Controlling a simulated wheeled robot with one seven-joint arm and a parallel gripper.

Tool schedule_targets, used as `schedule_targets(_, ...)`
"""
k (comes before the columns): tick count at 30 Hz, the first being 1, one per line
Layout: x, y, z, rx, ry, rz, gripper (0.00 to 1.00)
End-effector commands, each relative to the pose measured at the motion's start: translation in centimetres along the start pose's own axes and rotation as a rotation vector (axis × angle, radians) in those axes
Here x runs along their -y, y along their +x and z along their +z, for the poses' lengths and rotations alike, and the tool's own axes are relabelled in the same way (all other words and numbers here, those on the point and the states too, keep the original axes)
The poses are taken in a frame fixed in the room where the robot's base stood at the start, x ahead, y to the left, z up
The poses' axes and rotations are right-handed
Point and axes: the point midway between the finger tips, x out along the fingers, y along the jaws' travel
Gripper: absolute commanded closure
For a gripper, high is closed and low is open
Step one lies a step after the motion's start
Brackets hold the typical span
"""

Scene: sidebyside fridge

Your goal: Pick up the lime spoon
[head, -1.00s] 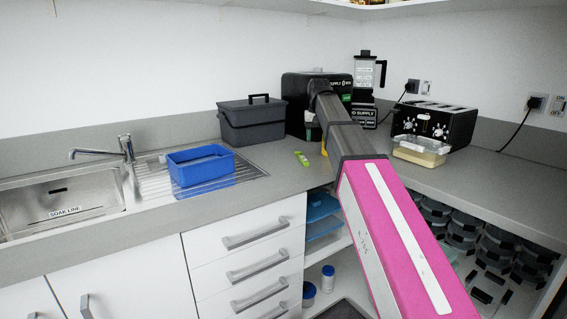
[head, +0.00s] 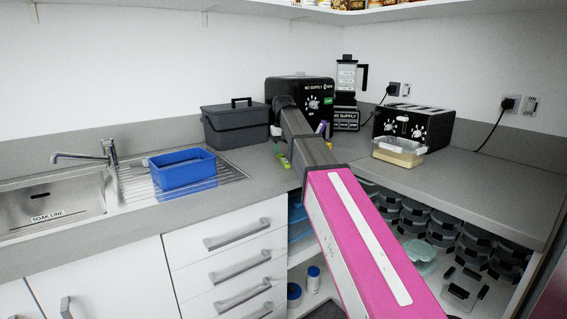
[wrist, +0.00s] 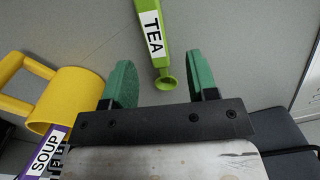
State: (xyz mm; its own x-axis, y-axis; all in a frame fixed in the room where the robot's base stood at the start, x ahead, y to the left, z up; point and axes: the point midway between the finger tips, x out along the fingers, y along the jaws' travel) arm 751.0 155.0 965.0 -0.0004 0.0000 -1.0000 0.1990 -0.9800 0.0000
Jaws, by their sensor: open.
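The lime spoon (wrist: 152,35) lies on the grey counter, with a white label reading TEA on its handle. In the wrist view its handle runs up out of the picture and its small round end (wrist: 167,83) points toward my gripper. My gripper (wrist: 160,75) is open, with its green fingers apart and nothing held. The round end shows between the fingers; I cannot tell how high the gripper is above it.
A dark grey bin (head: 235,126) stands left of the spoon. A black appliance (head: 310,92) stands behind my arm. A blue tub (head: 182,168) sits by the sink.

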Motion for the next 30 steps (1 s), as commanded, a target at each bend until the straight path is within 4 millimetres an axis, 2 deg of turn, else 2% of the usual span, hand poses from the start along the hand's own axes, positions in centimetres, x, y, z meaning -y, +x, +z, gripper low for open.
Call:
schedule_targets(7,-0.3,3.4,0.1,0.001,0.0,0.0,0.47)
schedule_targets(15,-0.3,3.9,0.0,-0.001,0.0,0.0,0.47)
schedule_targets(16,-0.2,3.9,0.0,-0.001,0.0,0.0,0.53)
schedule_targets(20,-0.2,3.9,0.0,-0.001,0.0,0.0,0.96)
schedule_targets(21,-0.2,3.9,0.0,-0.001,0.0,0.0,1.0)
schedule_targets(30,-0.2,3.8,0.0,-0.001,0.0,0.0,1.0)
